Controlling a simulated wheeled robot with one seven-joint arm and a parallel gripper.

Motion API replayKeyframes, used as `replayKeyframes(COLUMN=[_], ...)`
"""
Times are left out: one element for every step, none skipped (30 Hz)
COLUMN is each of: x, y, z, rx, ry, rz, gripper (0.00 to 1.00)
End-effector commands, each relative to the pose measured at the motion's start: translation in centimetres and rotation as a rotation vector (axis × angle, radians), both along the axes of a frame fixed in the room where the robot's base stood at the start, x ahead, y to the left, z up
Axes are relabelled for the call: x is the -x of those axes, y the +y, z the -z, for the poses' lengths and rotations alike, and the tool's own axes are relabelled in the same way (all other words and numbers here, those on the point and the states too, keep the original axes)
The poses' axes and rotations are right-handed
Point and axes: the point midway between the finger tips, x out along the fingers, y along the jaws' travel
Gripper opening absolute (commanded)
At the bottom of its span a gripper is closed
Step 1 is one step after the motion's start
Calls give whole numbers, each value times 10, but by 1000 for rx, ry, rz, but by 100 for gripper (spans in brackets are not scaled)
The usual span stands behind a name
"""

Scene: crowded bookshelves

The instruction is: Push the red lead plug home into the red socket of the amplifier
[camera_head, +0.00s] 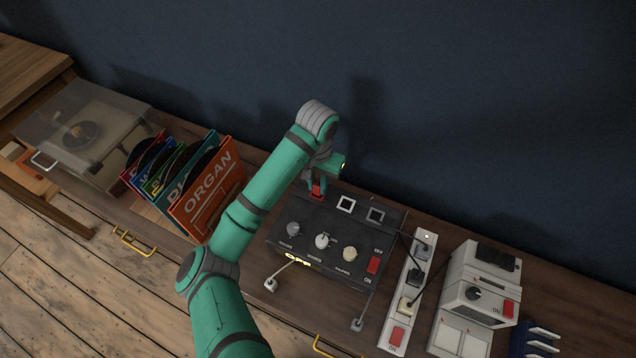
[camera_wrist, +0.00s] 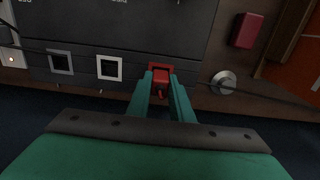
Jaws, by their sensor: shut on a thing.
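The black amplifier (camera_head: 318,262) lies on the wooden shelf top with three square-framed sockets along its back edge. The red socket (camera_wrist: 160,68) is at the end of that row, beside the white-framed socket (camera_wrist: 109,67) and the grey-framed one (camera_wrist: 61,62). My gripper (camera_wrist: 161,93) is shut on the red lead plug (camera_wrist: 160,80), right at the red socket. The plug's front meets the red frame; how deep it sits I cannot tell. In the head view my gripper (camera_head: 317,186) comes down over the amplifier's back left corner, mostly hiding the plug and socket.
Upright records (camera_head: 205,185) stand left of the amplifier. A power strip (camera_head: 409,290) with plugs and a white device (camera_head: 473,298) stand right of it. The dark wall (camera_head: 470,110) is close behind. A red block (camera_wrist: 246,30) and a round silver piece (camera_wrist: 223,82) lie beside the amplifier.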

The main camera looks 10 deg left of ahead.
Motion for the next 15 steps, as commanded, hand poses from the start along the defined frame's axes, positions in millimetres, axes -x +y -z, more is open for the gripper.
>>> replayKeyframes(x=[0, 0, 0, 0, 0, 0, 0, 0, 0, 0, 0, 0, 0, 0, 0], y=[0, 0, 0, 0, 0, 0, 0, 0, 0, 0, 0, 0, 0, 0, 0], z=[1, 2, 3, 3, 4, 5, 5, 6, 7, 8, 8, 9, 10, 11, 11], rx=[0, 1, 1, 1, 1, 1, 1, 1, 2, 2, 2, 2, 2, 1, 1], ry=[0, 0, 0, 0, 0, 0, 0, 0, 0, 0, 0, 0, 0, 0, 1], rz=[0, 0, 0, -1, -1, -1, -1, -1, -1, -1, -1, -1, -1, -1, -1], gripper=[0, 0, 0, 0, 0, 0, 0, 0, 0, 0, 0, 0, 0, 0, 0])
